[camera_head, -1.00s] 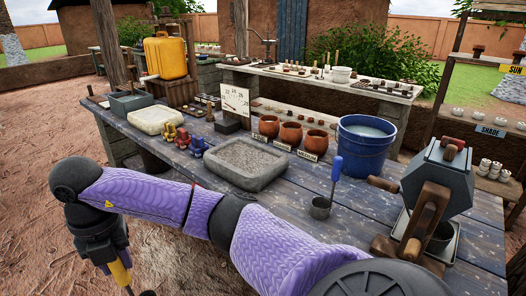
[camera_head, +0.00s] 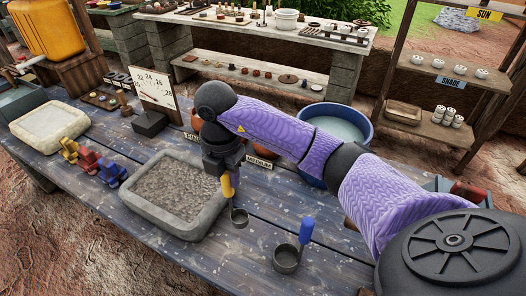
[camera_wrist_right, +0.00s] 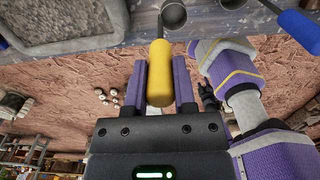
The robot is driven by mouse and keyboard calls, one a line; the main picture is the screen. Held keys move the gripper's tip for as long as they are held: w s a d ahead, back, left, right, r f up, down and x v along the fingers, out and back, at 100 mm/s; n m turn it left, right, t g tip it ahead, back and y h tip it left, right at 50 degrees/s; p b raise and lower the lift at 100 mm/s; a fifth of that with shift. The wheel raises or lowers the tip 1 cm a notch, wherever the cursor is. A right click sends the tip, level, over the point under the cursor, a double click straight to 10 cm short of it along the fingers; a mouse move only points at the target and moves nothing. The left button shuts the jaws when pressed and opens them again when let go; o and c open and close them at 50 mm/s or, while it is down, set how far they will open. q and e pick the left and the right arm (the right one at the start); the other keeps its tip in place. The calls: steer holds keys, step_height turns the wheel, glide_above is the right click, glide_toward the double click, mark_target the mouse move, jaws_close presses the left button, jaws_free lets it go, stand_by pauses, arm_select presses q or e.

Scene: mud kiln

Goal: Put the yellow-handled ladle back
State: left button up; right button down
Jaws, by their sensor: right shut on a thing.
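The yellow-handled ladle hangs from my right gripper (camera_head: 227,174), its yellow handle (camera_head: 228,187) pointing up and its small grey cup (camera_head: 239,217) below. The cup is beside the stone tray's right edge; I cannot tell whether it touches the table. In the right wrist view, the gripper (camera_wrist_right: 160,84) has its purple fingers closed on either side of the yellow handle (camera_wrist_right: 160,62), with the cup (camera_wrist_right: 173,15) beyond. A blue-handled ladle (camera_head: 305,232) stands to the right, its cup (camera_head: 286,259) on the table. My left gripper is not in view.
A stone tray (camera_head: 205,222) of grey gravel lies left of the ladle. My arm partly covers the terracotta pots (camera_head: 213,136) and a blue bucket (camera_head: 367,128). The front tabletop (camera_head: 220,262) is clear.

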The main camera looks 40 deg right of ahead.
mark_target(233, 212)
step_height(233, 212, down, 10)
steer(key=shift+s+r+b, duration=0.1)
steer(key=shift+s+b, duration=0.05)
steer(key=shift+b, duration=1.05)
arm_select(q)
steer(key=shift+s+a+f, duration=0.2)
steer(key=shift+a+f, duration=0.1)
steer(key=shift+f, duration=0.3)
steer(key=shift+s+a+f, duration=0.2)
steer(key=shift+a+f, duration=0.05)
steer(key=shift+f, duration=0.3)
arm_select(e)
steer(key=shift+f, duration=0.2)
steer(key=shift+c, duration=2.2)
jaws_free()
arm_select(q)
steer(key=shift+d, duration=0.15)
